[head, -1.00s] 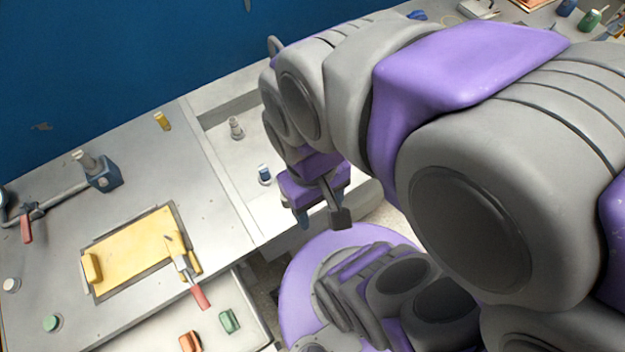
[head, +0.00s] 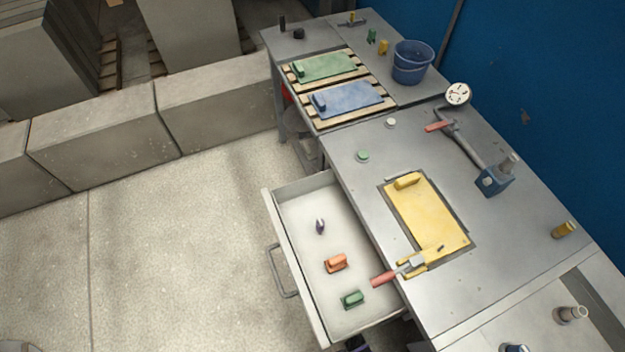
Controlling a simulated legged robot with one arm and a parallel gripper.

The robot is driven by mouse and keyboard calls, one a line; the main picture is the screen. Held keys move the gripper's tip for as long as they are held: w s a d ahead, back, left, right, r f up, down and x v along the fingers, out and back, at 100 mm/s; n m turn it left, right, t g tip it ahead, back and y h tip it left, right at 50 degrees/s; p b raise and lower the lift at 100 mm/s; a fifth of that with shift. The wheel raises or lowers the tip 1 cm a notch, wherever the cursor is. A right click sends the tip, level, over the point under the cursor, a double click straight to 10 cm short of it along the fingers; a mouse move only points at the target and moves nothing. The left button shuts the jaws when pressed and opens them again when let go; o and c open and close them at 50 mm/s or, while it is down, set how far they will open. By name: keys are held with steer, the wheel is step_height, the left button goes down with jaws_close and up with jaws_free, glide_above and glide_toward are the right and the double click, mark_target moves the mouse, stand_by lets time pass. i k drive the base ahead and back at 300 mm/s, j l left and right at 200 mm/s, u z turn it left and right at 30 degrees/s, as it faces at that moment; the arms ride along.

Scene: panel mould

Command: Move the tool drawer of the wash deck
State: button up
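The tool drawer (head: 302,215) stands pulled out from the left side of the grey metal wash deck (head: 357,185). Its bar handle (head: 281,271) is on the drawer's left, outer face, and nothing touches it. Inside the drawer lie a small dark and white piece (head: 320,226), an orange block (head: 336,263) and a green block (head: 352,299). My gripper is not in view, so I cannot tell whether it is open or shut.
The concrete floor (head: 170,270) left of the drawer is clear. A row of concrete blocks (head: 95,140) bounds it. On the deck are a yellow panel (head: 425,215), a red-handled clamp (head: 398,270), a gauge (head: 458,94) and a blue bucket (head: 411,62).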

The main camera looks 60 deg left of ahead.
mark_target(294, 210)
steer(key=u, duration=0.5)
steer(key=k+j+u, duration=0.1)
steer(key=u, duration=0.35)
steer(key=j+u, duration=0.1)
steer(key=u, duration=0.4)
steer(key=k+j+u, duration=0.1)
steer(key=u, duration=0.4)
steer(key=j+u, duration=0.1)
steer(key=u, duration=0.35)
